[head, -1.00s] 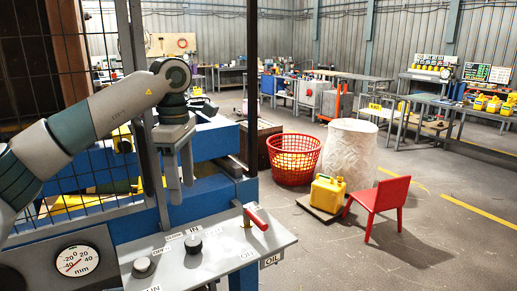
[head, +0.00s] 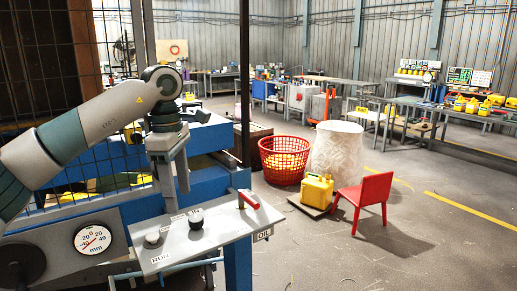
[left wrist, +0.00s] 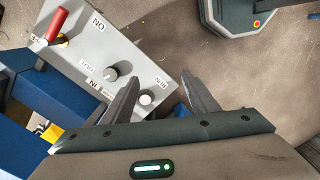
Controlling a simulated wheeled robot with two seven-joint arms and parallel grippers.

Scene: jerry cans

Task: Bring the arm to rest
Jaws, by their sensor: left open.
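My left gripper (head: 176,190) hangs from the left arm with its fingers pointing down, beside the grey control panel (head: 215,238) of the blue machine in the head view. The left wrist view shows its two fingers (left wrist: 158,88) spread apart with nothing between them. The panel, with a red lever (left wrist: 57,23) and dark and white knobs, lies beyond the fingers in that view. I cannot tell whether the fingertips clear the panel by much. My right gripper is in neither view.
A wire mesh fence (head: 103,60) and dark post stand close by the arm. A red basket (head: 284,162), a white drum (head: 337,149), a yellow jerry can (head: 317,190) and a red chair (head: 364,198) stand farther right. The floor at the right front is clear.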

